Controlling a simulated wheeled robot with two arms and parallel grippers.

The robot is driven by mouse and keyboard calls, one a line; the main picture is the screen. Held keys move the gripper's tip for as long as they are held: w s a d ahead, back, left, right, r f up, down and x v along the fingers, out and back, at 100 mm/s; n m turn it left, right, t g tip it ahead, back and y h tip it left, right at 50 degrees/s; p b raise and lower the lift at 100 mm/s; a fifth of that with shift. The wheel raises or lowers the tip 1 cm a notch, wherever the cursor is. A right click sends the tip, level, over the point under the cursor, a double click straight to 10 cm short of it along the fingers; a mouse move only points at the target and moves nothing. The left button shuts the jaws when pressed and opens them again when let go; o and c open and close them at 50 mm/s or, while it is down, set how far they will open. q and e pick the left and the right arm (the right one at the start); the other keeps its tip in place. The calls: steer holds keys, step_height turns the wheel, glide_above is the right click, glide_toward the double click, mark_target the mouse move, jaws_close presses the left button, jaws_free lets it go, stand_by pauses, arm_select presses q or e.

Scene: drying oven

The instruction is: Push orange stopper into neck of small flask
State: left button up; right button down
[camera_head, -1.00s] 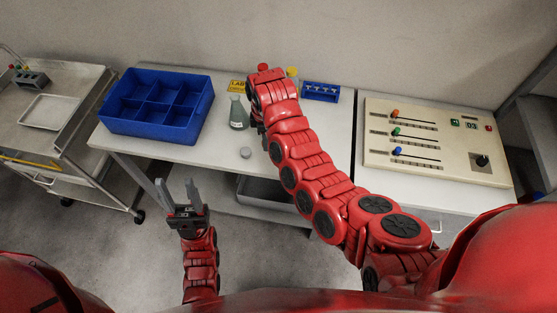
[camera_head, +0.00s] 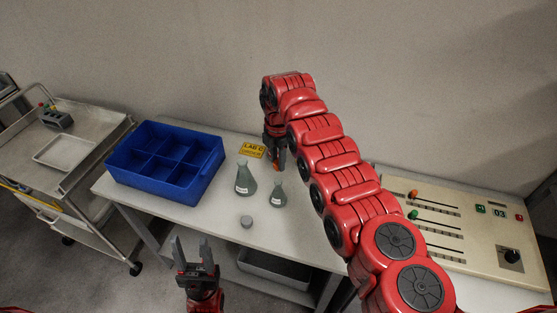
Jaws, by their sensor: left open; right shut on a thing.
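The small flask (camera_head: 279,197) stands upright on the white table, to the right of a larger flask (camera_head: 244,181). My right gripper (camera_head: 276,163) points down just above and behind the small flask. It is shut on the orange stopper (camera_head: 277,168), of which only a small bit shows at the fingertips. The stopper appears close over the flask's neck; I cannot tell whether they touch. My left gripper (camera_head: 191,255) is open and empty, in front of the table's front edge, away from the flasks.
A grey round stopper (camera_head: 247,221) lies on the table in front of the flasks. A blue divided bin (camera_head: 165,161) stands at left. A yellow label (camera_head: 252,151) lies behind the large flask. A slider panel (camera_head: 470,235) is at right, partly hidden by my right arm.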

steer(key=shift+f, duration=0.45)
step_height(320, 180, down, 3)
steer(key=shift+f+b, duration=0.1)
steer(key=shift+b, duration=0.75)
steer(key=shift+f+b, duration=0.75)
steer(key=shift+b, duration=0.05)
steer(key=shift+f+b, duration=0.15)
steer(key=shift+b, duration=0.55)
steer(key=shift+f+b, duration=0.85)
steer(key=shift+b, duration=0.55)
stand_by(0.5)
steer(key=c, duration=0.5)
jaws_free()
